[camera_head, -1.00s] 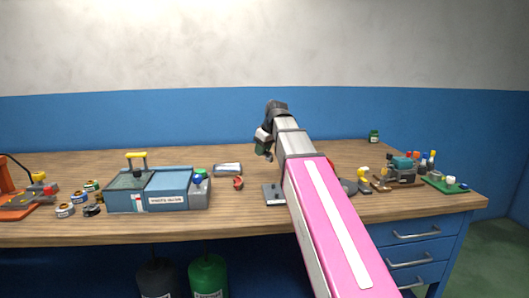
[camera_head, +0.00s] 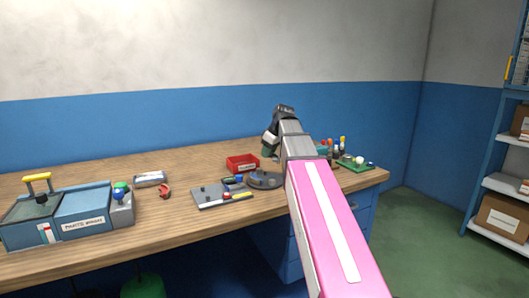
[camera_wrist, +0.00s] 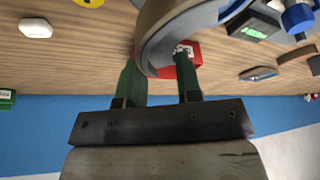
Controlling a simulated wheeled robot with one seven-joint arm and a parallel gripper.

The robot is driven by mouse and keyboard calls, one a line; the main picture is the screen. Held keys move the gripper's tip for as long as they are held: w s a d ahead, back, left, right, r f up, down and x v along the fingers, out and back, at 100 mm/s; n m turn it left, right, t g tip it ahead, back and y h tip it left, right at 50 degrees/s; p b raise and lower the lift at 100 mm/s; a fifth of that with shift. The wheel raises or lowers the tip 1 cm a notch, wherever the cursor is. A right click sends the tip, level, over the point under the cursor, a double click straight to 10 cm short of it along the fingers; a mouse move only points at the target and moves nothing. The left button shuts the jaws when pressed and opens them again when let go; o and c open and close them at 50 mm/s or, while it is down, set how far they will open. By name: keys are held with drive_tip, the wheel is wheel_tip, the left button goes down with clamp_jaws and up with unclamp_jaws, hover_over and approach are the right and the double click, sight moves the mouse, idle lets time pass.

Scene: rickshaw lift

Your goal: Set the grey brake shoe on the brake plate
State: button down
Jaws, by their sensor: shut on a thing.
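My gripper (camera_wrist: 160,85) has green fingers shut on a curved grey part with a brown outer band, apparently the grey brake shoe (camera_wrist: 152,32). The shoe fills the upper middle of the wrist view, and its far end is cut off by the frame. In the head view my gripper (camera_head: 266,150) hangs above the bench's far right part, and the held shoe is hard to make out. A round dark grey plate with a raised middle (camera_head: 262,181), probably the brake plate, lies on the bench below and beside my arm, partly hidden by it.
A red bin (camera_head: 243,163) stands behind the round plate. A flat grey plate with posts (camera_head: 208,195) and a yellow-handled tool (camera_head: 238,196) lie left of it. A blue parts washer (camera_head: 78,215) is at far left. Bare wood (camera_head: 185,175) lies between.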

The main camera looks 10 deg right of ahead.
drive_tip(key=shift+d+f, duration=0.15)
drive_tip(key=shift+f, duration=3.05)
